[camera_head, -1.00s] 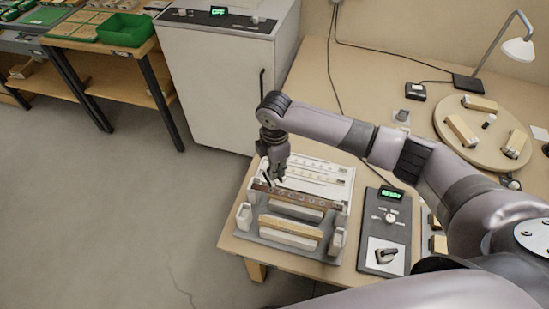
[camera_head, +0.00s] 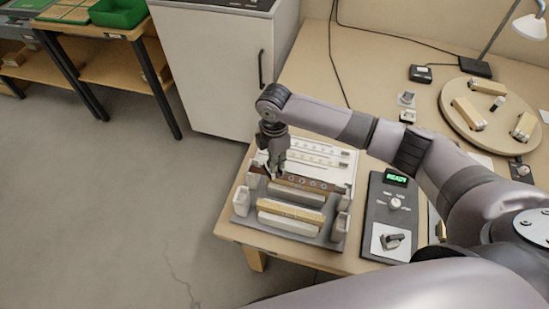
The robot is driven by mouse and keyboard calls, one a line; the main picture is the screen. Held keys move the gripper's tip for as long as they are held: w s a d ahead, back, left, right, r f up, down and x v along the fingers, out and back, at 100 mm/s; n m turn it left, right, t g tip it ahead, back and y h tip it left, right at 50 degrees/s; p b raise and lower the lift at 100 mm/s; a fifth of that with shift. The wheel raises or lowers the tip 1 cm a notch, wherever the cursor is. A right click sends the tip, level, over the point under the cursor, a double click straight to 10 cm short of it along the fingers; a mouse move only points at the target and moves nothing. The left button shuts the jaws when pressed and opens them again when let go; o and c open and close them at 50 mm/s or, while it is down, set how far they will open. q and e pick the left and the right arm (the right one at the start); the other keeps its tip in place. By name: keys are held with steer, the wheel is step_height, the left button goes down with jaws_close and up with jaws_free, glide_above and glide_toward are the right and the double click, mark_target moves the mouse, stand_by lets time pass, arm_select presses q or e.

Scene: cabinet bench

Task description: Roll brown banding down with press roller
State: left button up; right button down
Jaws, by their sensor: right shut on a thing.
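My right gripper (camera_head: 276,172) reaches down from its arm to the left end of a dark brown strip (camera_head: 312,184), which looks like the brown banding. The strip runs along the upper edge of a pale piece in the grey and white fixture (camera_head: 318,236). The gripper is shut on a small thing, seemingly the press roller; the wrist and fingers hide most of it. I cannot tell whether it touches the strip. My left gripper is not in view.
A control box (camera_head: 372,222) with a lit green READY display stands right of the fixture. A round wooden tray (camera_head: 455,108) with several blocks, a lamp (camera_head: 529,27) and cables are at the back right. A white cabinet (camera_head: 210,75) stands behind.

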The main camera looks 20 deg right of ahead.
arm_select(q)
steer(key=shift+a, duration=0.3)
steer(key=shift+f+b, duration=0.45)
steer(key=shift+b, duration=0.05)
arm_select(e)
steer(key=shift+f, duration=1.05)
